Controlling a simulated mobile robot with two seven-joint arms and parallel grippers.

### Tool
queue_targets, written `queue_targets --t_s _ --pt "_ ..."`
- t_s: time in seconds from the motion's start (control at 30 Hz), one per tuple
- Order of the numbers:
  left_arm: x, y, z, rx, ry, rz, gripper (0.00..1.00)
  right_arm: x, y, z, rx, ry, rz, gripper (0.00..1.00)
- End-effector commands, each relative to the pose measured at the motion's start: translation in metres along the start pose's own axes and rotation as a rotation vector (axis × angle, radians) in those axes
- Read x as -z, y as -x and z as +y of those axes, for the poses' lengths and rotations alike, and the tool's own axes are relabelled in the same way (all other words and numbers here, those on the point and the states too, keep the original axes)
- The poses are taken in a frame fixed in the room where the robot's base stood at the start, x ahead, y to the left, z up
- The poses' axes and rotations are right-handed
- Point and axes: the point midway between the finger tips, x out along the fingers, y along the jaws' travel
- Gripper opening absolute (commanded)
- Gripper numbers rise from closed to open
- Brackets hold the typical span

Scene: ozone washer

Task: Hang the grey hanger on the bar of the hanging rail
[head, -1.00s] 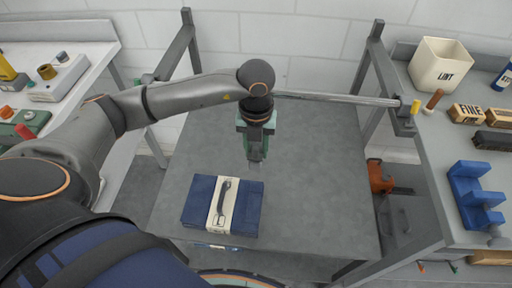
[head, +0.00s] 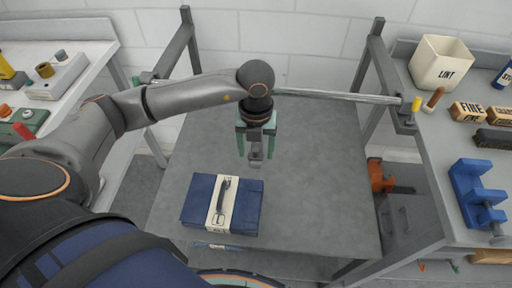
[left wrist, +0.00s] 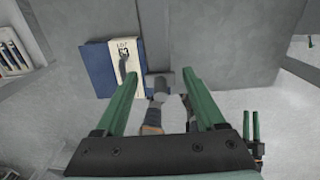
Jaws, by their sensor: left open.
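My left gripper (head: 256,156) points down over the grey table, with its two green fingers spread apart. A small grey piece (head: 254,152), apparently the grey hanger, shows between the fingers in the head view. In the left wrist view a grey piece (left wrist: 160,84) lies between the fingertips (left wrist: 167,84), with gaps to the fingers. Its hook cannot be made out. The rail's bar (head: 340,97) runs across behind the gripper, and my wrist hides part of it. Whether the hanger touches the bar cannot be told. Small green fingers, apparently my right gripper (left wrist: 252,126), show in the left wrist view.
A blue case (head: 195,205) with a pale band lies on the grey table (head: 320,190). Rail posts (head: 372,70) stand at either side. The right bench holds a LINT bin (head: 440,65) and a blue bracket (head: 470,195). The table right of the gripper is clear.

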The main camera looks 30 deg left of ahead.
Motion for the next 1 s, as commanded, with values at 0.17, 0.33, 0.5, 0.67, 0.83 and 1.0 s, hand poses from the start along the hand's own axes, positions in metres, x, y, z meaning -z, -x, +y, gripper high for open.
queue_targets --t_s 0.17,0.33,0.5,0.67,0.83,1.0 --pt "0.0 0.003 0.0 0.001 0.0 0.001 0.72 0.0 0.0 0.0 0.0 0.0 0.0 0.37" --pt "-0.001 0.026 0.0 0.002 -0.001 -0.004 0.72 -0.002 -0.001 0.0 0.0 0.0 0.0 0.37" --pt "-0.001 0.065 -0.001 0.004 -0.001 -0.005 0.72 -0.003 -0.003 0.0 0.0 0.0 0.0 0.37" --pt "-0.001 0.098 -0.001 0.003 -0.001 -0.004 0.72 -0.004 -0.004 0.0 0.0 0.0 0.0 0.37" --pt "-0.001 0.119 0.0 0.001 0.0 -0.003 0.72 -0.002 -0.002 0.0 0.0 0.0 0.0 0.37" --pt "0.0 0.125 0.0 0.0 0.0 0.0 0.72 -0.002 -0.002 0.0 0.0 0.0 0.0 0.37"
